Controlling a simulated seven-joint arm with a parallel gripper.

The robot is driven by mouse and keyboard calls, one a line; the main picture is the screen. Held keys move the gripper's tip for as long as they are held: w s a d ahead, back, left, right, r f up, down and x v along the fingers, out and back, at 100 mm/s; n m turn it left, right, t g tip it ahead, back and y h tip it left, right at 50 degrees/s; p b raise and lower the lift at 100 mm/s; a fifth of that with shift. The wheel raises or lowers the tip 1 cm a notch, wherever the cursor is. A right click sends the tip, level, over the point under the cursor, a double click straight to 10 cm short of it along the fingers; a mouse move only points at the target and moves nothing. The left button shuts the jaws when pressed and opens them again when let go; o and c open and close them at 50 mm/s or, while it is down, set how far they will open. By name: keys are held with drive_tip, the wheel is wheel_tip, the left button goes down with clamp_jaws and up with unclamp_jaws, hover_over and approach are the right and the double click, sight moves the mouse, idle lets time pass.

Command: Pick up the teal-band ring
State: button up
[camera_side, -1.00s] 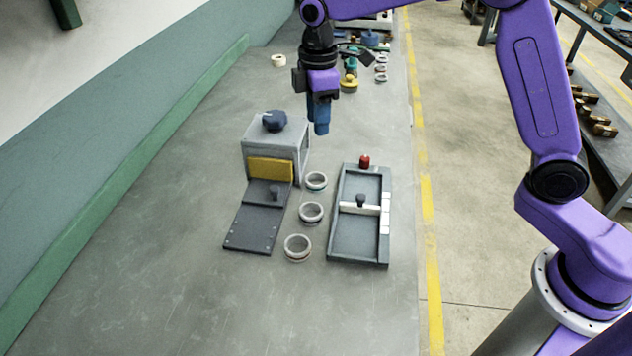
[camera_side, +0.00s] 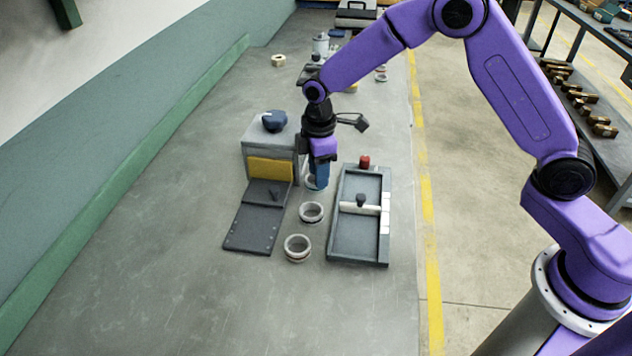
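My gripper (camera_side: 319,178) points straight down at the farthest of three pale grey rings. This ring (camera_side: 309,182), which showed a teal band a second ago, stands between the grinder box and the grey tray. The blue fingers overlap it and hide most of it. I cannot tell whether the fingers touch it or how far apart they are. The middle ring (camera_side: 311,213) and the nearest ring (camera_side: 298,249), which has a reddish band, stand in a line towards the camera.
The grey grinder box (camera_side: 258,135) with a yellow panel (camera_side: 270,170) and dark front plate (camera_side: 254,231) is close on the left. The grey tray (camera_side: 356,249) is close on the right, with a red knob (camera_side: 364,161) at its far end. The near bench is clear.

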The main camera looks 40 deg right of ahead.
drive_tip(key=shift+f, duration=1.5)
clamp_jaws()
drive_tip(key=shift+r, duration=0.1)
